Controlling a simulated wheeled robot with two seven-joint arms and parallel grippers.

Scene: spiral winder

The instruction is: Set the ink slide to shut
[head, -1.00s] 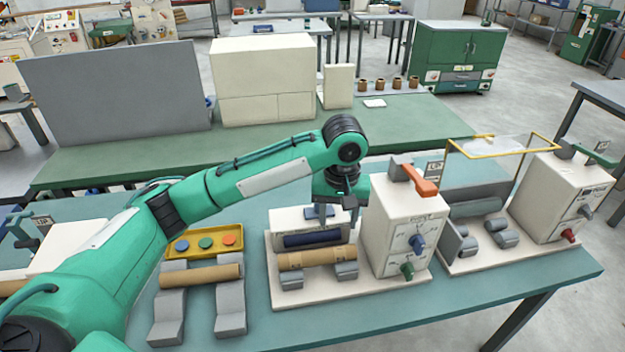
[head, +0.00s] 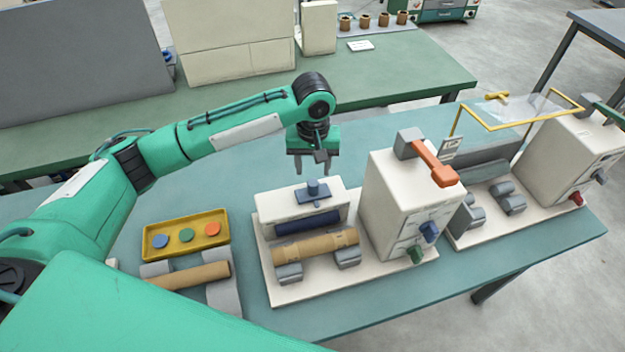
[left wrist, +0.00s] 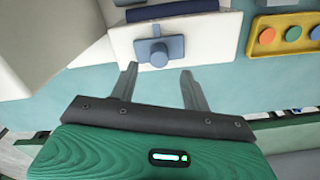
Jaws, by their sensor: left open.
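The ink slide (head: 314,191) is a blue plate with a round knob on top of a white housing (head: 268,206), behind a dark blue roller (head: 308,222). It also shows in the left wrist view (left wrist: 158,52), just beyond my fingertips. My left gripper (head: 313,171) is open and empty. Its fingers point down, above and slightly behind the slide, apart from it. In the left wrist view the two fingers (left wrist: 158,72) stand wide apart with the knob between their lines. My right gripper is not in view.
A white control box (head: 405,205) with an orange lever (head: 436,165) stands right of the housing. A cardboard tube (head: 315,246) lies on grey rests in front. A yellow tray (head: 186,235) with coloured discs is at left. A second machine with a yellow-framed clear guard (head: 520,110) stands at right.

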